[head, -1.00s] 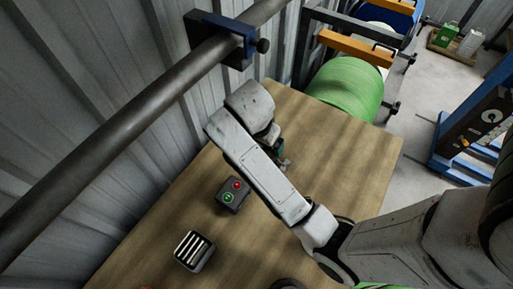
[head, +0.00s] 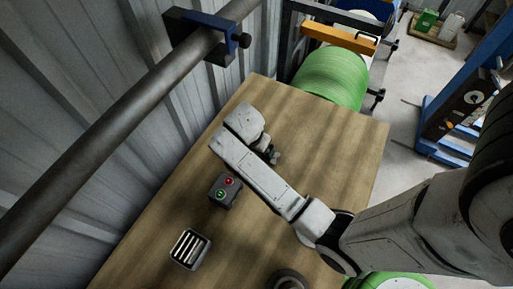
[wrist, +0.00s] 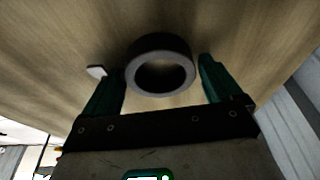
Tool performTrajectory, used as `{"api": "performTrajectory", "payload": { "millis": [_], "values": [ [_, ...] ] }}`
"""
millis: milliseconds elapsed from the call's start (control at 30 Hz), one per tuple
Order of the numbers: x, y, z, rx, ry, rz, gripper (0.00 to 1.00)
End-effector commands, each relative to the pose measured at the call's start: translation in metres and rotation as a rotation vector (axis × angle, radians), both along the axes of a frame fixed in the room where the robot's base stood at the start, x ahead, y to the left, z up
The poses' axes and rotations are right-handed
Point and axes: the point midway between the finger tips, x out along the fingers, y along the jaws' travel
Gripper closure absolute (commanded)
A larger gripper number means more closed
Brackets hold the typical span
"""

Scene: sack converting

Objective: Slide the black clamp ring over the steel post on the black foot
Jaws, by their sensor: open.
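The fingers are apart and hold nothing. In the head view my gripper (head: 272,155) is small and partly hidden by my arm, over the wooden table; I cannot make out this ring beside it. The steel post and black foot are not visible in either view.
The wooden table (head: 325,150) has free room right of my gripper. A button box (head: 225,190) with red and green buttons and a slotted holder (head: 188,249) stand left of my arm. Another dark round thing (head: 287,280) is cut off at the bottom. A wall pipe (head: 120,120) runs along the left.

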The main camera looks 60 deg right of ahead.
Motion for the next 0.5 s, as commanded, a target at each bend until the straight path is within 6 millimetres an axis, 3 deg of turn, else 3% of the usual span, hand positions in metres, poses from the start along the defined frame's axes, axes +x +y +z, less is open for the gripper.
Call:
{"api": "performTrajectory", "payload": {
  "millis": [200, 500],
  "values": [
    [-0.0001, 0.0000, -0.0004, 0.000, 0.000, 0.000, 0.10],
    [0.0000, 0.0001, -0.0001, 0.000, 0.000, 0.001, 0.39]
  ]
}}
